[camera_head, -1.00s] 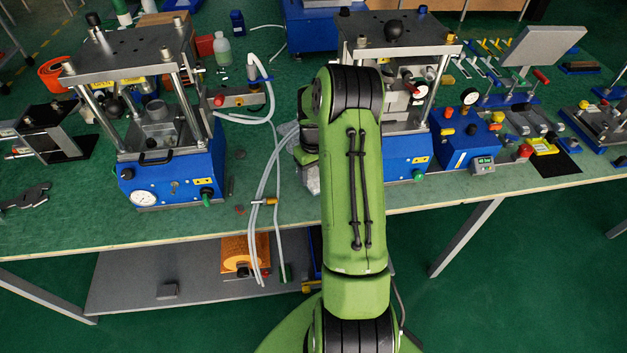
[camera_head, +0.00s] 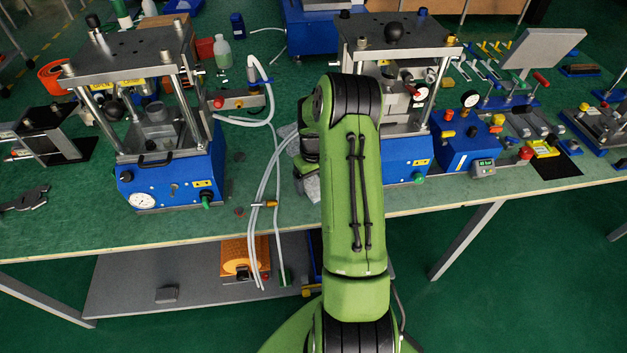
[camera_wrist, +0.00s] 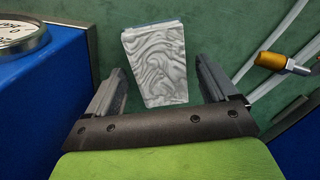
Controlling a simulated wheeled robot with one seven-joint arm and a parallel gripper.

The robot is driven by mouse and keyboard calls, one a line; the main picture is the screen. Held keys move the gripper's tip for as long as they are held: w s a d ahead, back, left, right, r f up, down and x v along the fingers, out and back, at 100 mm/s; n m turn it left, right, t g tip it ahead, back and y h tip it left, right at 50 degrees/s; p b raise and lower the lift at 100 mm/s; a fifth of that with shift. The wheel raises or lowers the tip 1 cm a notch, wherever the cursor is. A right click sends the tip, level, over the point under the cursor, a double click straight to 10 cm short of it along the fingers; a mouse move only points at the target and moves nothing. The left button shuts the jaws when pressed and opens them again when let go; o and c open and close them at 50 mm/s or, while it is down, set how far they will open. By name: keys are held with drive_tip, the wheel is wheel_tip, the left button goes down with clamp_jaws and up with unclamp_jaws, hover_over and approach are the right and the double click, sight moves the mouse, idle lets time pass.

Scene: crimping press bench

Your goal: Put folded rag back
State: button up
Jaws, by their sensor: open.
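The folded rag (camera_wrist: 156,62) is a grey-white, wavy-patterned block with a bluish far edge. In the wrist view it lies on the green bench top. My gripper (camera_wrist: 160,84) is open, with one finger on each side of the rag's near part. Gaps show between the rag and both fingers, and I cannot tell how far above the bench the fingertips are.
A blue press (camera_head: 172,170) with a gauge stands to the left, another blue press (camera_head: 407,155) behind my arm to the right. Pale hoses (camera_head: 266,185) with a brass fitting (camera_wrist: 272,61) run close beside the rag. The bench's front edge is near.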

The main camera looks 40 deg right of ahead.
sight(314, 183)
wheel_tip(314, 183, up, 12)
drive_tip(key=p, duration=0.2)
drive_tip(key=s+a+r+n+t+h, duration=0.15)
drive_tip(key=s+a+r, duration=0.25)
drive_tip(key=a+r, duration=1)
drive_tip(key=s+a+r+t+y, duration=0.1)
drive_tip(key=s+a+r+t, duration=0.2)
drive_tip(key=s+a, duration=0.9)
drive_tip(key=s+n+t, duration=0.1)
drive_tip(key=s, duration=0.3)
drive_tip(key=shift+r, duration=0.2)
drive_tip(key=shift+r+y, duration=0.1)
drive_tip(key=shift+y, duration=0.15)
wheel_tip(314, 183, up, 2)
drive_tip(key=shift+r+p, duration=0.1)
drive_tip(key=shift+p, duration=1.05)
